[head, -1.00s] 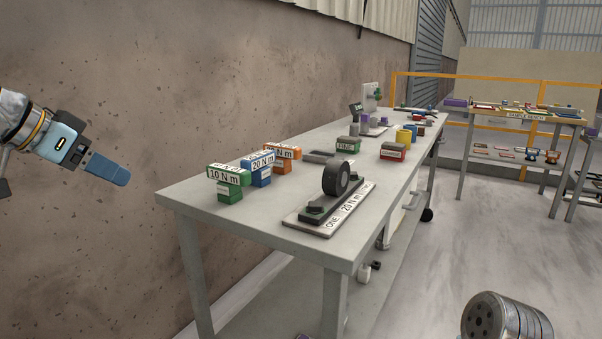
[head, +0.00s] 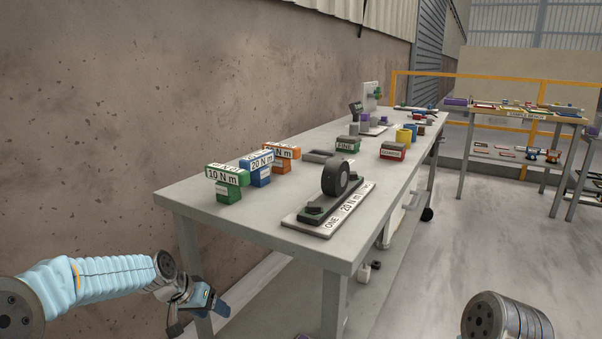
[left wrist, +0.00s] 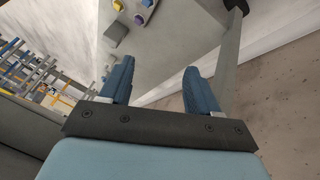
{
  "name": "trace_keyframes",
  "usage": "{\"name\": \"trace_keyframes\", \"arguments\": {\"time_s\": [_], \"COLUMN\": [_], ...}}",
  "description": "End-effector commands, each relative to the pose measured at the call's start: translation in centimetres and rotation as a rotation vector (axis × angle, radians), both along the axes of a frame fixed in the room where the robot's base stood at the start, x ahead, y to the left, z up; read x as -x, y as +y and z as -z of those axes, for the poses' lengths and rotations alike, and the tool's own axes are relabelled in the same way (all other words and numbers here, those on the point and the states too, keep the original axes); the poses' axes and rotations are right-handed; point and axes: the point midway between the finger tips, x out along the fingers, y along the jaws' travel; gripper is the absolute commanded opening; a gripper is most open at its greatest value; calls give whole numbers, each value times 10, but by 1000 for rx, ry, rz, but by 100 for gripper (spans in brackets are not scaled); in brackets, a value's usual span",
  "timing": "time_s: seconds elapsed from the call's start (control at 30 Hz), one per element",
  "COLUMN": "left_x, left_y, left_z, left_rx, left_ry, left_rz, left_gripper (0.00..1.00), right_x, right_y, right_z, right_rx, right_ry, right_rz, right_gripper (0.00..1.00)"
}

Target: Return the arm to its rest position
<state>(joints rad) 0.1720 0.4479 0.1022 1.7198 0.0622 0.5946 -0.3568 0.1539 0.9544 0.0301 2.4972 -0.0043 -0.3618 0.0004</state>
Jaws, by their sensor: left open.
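My left arm comes in from the lower left of the head view in its light blue sleeve. My left gripper (head: 200,312) hangs low beside the near left leg of the grey workbench (head: 270,245), below the bench top. In the left wrist view the two blue fingers of the left gripper (left wrist: 155,88) stand apart with nothing between them. A bench leg and a lower grey surface with small items show beyond them. At the bottom right of the head view is a rounded metal part of my right arm. My right gripper is not seen.
On the bench stand a green 10 N m block (head: 228,176), a blue 20 N m block (head: 258,165), an orange block (head: 282,152) and a white plate (head: 300,222) carrying a black wheel (head: 336,178). A brown wall (head: 120,120) runs along the left. Open floor (head: 440,250) lies right.

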Motion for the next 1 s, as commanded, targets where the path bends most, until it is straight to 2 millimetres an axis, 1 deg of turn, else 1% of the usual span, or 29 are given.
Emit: {"name": "trace_keyframes", "arguments": {"time_s": [0.03, 0.07, 0.1, 0.17, 0.2, 0.27, 0.3, 0.37, 0.4, 0.5, 0.57, 0.6, 1.0], "left_x": [15, 24, 39, 66, 87, 123, 147, 183, 206, 253, 272, 274, 274], "left_y": [-15, -23, -33, -49, -58, -73, -81, -92, -97, -107, -110, -111, -111], "left_z": [45, 69, 99, 143, 169, 204, 224, 247, 258, 275, 280, 281, 281], "left_rx": [9, 13, 17, 23, 27, 32, 36, 39, 40, 46, 49, 48, 48], "left_ry": [56, 81, 116, 167, 202, 253, 283, 329, 354, 404, 423, 426, 426], "left_rz": [-14, -26, -43, -69, -85, -109, -124, -145, -157, -183, -195, -196, -196], "left_gripper": [62, 62, 62, 62, 62, 62, 62, 62, 62, 62, 62, 62, 62], "right_x": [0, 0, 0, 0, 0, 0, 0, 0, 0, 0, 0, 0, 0], "right_y": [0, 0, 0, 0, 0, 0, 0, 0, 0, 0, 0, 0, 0], "right_z": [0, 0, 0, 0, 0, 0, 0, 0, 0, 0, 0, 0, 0], "right_rx": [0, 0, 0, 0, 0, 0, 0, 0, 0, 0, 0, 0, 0], "right_ry": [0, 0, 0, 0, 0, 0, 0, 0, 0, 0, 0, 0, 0], "right_rz": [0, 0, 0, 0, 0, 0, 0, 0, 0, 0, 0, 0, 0], "right_gripper": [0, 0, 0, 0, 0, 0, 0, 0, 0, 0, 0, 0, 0]}}
